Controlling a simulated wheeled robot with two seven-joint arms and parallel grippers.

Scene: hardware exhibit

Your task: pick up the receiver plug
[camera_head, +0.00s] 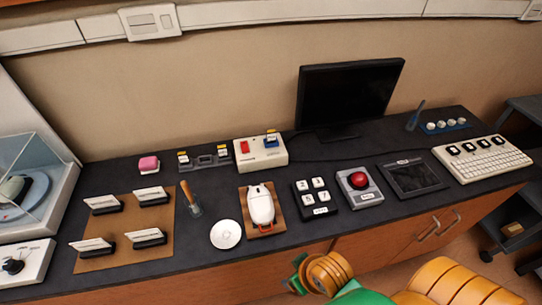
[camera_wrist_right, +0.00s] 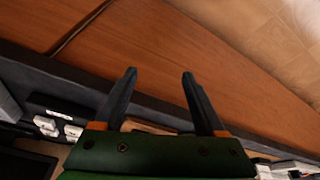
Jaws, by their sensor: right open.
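I cannot tell for sure which item is the receiver plug. My right gripper (camera_wrist_right: 160,88) is open and empty in the right wrist view, in front of the wooden cabinet face. In the head view my right arm is at the bottom, in front of the counter and apart from these pieces. My left gripper is not in view.
A white mouse (camera_head: 261,205) on a brown pad, a white disc (camera_head: 226,234), a dark keypad (camera_head: 314,197), a red button box (camera_head: 359,186) and a screwdriver-like tool (camera_head: 190,199) lie along the front. A black monitor (camera_head: 348,94) stands behind. The cabinet (camera_head: 385,240) is below the counter.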

